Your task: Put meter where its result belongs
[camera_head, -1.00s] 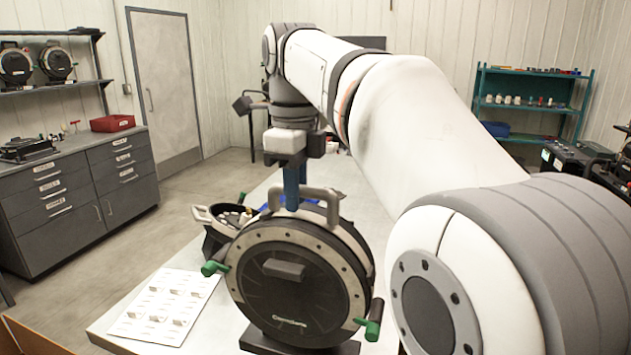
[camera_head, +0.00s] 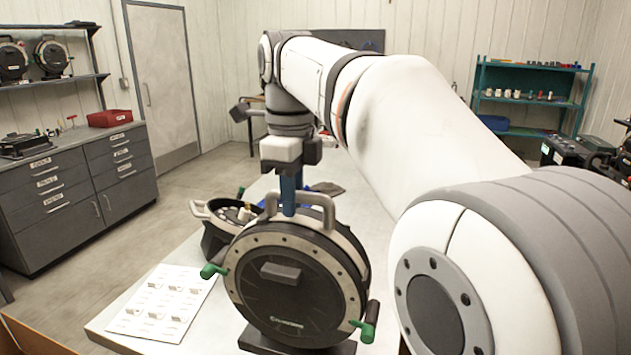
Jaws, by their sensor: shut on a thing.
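The meter (camera_head: 292,290) is a round black drum with a pale studded rim, green-tipped knobs on both sides and a grey top handle. It is upright at the near part of the pale table (camera_head: 110,325), above a dark foot (camera_head: 300,346). I cannot tell whether the foot belongs to the meter or bears its weight. My gripper (camera_head: 289,208) points down from above, its blue fingers shut at the meter's top handle. The drum and handle partly hide the fingertips.
Two similar round devices stand on the left wall shelf (camera_head: 60,82), above a labelled drawer cabinet (camera_head: 75,190). A teal shelf (camera_head: 530,100) stands back right.

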